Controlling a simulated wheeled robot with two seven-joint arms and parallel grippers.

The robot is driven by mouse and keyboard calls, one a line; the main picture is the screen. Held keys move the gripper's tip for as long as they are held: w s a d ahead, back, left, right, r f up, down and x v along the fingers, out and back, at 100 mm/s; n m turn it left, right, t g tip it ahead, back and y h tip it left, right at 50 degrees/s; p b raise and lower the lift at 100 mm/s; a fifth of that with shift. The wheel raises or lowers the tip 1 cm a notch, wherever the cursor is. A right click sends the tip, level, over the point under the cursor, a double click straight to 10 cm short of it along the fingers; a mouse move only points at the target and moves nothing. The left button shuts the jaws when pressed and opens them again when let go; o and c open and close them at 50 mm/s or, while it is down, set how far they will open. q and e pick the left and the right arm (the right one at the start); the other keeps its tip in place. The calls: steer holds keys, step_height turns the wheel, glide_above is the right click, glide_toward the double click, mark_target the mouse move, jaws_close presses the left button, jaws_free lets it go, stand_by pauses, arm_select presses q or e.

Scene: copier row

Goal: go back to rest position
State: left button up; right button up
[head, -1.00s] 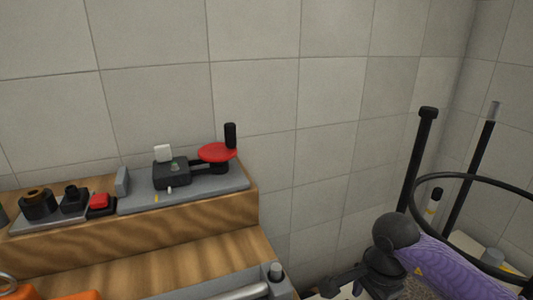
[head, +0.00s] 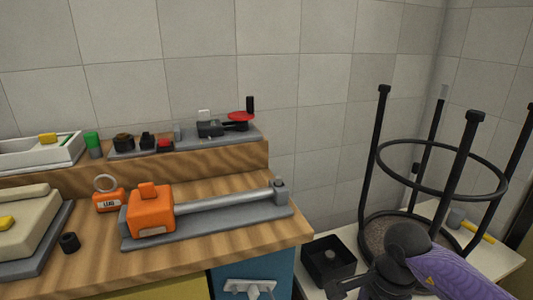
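My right arm, with a purple sleeve-like link and dark joints, comes in at the lower right. Its gripper (head: 347,289) is dark and small at the bottom edge, in front of the pale low surface. Its fingers are partly cut off or merged with the wrist, so I cannot tell if it is open or shut. It appears clear of the wooden bench. My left gripper is not in view.
A wooden bench (head: 190,258) holds an orange block-shaped device (head: 152,212) with a grey bar. Its raised shelf carries a red-topped device (head: 240,116). An upturned black stool (head: 466,150) and a black open box (head: 328,262) stand at right.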

steer(key=s+a+f+m+t+y, duration=0.1)
steer(key=a+f+m+t+y, duration=0.2)
steer(key=a+f+m+y, duration=1)
steer(key=s+d+f+m+t+h, duration=0.3)
steer(key=s+d+f+m+h, duration=0.4)
steer(key=m, duration=0.7)
steer(key=s+d+f+m+t+h, duration=0.2)
steer(key=s+d+f+m+h, duration=0.3)
steer(key=f+m, duration=0.7)
steer(key=s+d+f+m+g+h, duration=0.15)
steer(key=s+m+g, duration=0.5)
steer(key=s, duration=0.95)
steer(key=s+d+f+m+g+h, duration=0.1)
steer(key=s+d+f+m+g, duration=0.15)
steer(key=s+m, duration=1)
arm_select(q)
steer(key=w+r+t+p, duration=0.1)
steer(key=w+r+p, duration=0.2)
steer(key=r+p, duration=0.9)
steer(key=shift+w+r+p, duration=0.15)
steer(key=shift+p, duration=0.25)
arm_select(e)
step_height(320, 180, up, 13)
steer(key=s+n, duration=0.1)
steer(key=n, duration=0.2)
steer(key=shift+s+a+r+t, duration=0.2)
steer(key=shift+a+t, duration=0.1)
steer(key=shift+a, duration=0.1)
